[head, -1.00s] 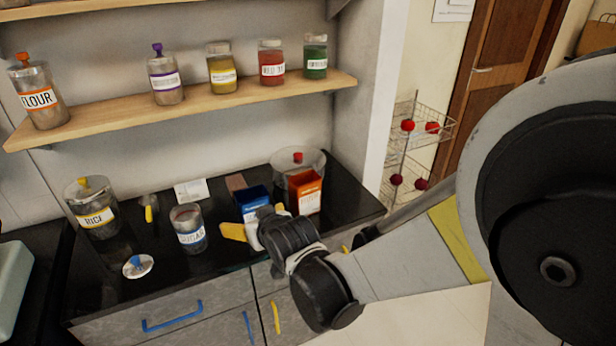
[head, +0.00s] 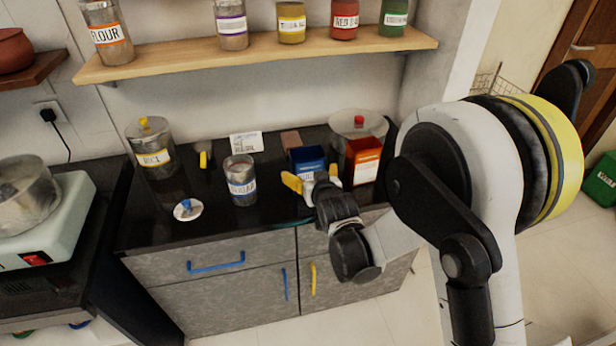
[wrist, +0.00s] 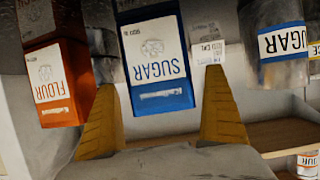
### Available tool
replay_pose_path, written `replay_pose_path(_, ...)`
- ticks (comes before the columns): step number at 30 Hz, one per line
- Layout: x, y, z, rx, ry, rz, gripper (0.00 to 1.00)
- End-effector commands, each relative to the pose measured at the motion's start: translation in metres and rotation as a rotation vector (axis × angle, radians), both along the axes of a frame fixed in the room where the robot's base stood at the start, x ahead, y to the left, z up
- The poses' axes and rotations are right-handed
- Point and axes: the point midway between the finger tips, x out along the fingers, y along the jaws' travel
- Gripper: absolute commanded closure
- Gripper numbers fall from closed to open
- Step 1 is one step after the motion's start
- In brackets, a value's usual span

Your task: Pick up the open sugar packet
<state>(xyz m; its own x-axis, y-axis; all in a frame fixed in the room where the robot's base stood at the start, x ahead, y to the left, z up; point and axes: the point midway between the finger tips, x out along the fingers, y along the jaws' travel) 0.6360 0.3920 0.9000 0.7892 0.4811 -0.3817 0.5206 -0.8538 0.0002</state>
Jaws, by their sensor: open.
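The blue sugar packet (head: 306,157) stands on the black counter with a dark open top. In the wrist view, its white SUGAR label (wrist: 155,55) faces me. My gripper (head: 312,178) is open in front of the packet. Its yellow fingers (wrist: 160,85) spread to either side of the packet in the wrist view, with gaps on both sides. I cannot tell how far the tips reach along its sides. The packet's lower front is partly hidden by my gripper in the head view.
An orange flour packet (head: 364,160) stands close to the right. A glass sugar jar (head: 241,181) is to the left, and a blue-knobbed lid (head: 187,210) lies on the counter. A large red-knobbed jar (head: 358,126) stands behind. A shelf (head: 265,48) with several jars hangs above.

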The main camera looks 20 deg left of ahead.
Motion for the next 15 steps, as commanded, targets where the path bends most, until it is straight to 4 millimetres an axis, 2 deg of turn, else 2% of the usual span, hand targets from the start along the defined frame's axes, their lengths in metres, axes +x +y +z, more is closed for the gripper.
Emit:
replay_pose_path(1,0.008,0.003,-0.009,0.001,0.000,0.000,0.00)
replay_pose_path(6,0.025,0.014,-0.015,0.000,0.000,0.000,0.00)
replay_pose_path(14,0.028,0.015,-0.014,0.000,0.000,0.000,0.00)
replay_pose_path(15,0.028,0.015,-0.014,0.000,0.000,0.000,0.09)
